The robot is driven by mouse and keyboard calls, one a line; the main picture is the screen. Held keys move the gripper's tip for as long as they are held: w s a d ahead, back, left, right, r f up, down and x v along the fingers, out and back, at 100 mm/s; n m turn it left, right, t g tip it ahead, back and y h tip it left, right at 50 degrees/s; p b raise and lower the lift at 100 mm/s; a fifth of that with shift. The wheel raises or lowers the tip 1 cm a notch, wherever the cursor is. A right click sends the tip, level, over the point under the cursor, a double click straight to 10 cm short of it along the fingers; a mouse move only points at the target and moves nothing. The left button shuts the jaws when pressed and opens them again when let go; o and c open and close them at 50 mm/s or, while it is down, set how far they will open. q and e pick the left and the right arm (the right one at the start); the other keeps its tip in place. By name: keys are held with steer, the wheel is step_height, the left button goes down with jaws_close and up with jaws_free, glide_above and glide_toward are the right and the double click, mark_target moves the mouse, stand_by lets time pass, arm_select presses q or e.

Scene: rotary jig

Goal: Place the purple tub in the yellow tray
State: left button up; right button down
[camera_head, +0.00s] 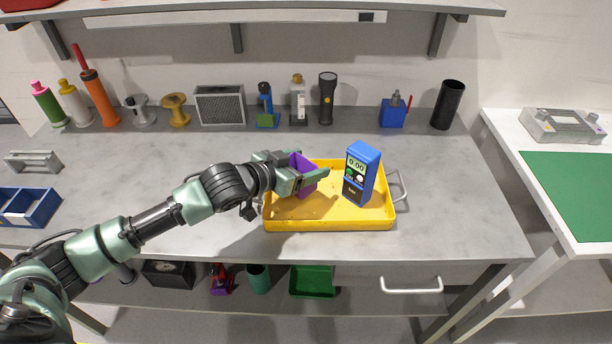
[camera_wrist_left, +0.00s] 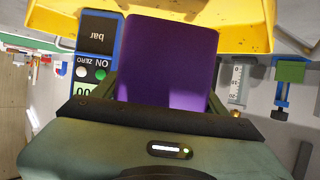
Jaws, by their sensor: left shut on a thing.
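The purple tub (camera_head: 303,175) is between the fingers of my left gripper (camera_head: 303,181), which is shut on it, over the left part of the yellow tray (camera_head: 330,224). In the left wrist view the tub (camera_wrist_left: 168,60) fills the middle, and the tray (camera_wrist_left: 255,25) shows behind it. I cannot tell whether the tub touches the tray floor. A blue gauge box (camera_head: 361,172) with a display stands in the right part of the tray; it also shows in the left wrist view (camera_wrist_left: 97,50). My right gripper is not in view.
The tray has a metal handle (camera_head: 400,188) on its right. Bottles, spools, a speaker (camera_head: 220,105), a flashlight (camera_head: 327,98) and a black cylinder (camera_head: 447,105) line the back of the grey bench (camera_head: 450,200). A blue bin (camera_head: 30,208) is at the left. The bench right of the tray is clear.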

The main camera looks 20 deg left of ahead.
arm_select(q)
steer(key=shift+f, duration=2.1)
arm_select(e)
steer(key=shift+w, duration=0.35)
arm_select(q)
steer(key=shift+f, duration=0.15)
steer(key=o, duration=1.4)
steer(key=shift+c, duration=0.2)
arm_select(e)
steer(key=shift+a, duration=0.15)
arm_select(q)
steer(key=shift+s+r, duration=0.15)
steer(key=shift+r, duration=0.05)
steer(key=b+v, duration=0.1)
steer(key=v, duration=0.9)
steer(key=shift+s+a+r, duration=0.15)
steer(key=shift+s+a, duration=0.1)
steer(key=shift+s+a+r, duration=0.15)
steer(key=shift+s+r, duration=0.15)
steer(key=shift+s, duration=0.1)
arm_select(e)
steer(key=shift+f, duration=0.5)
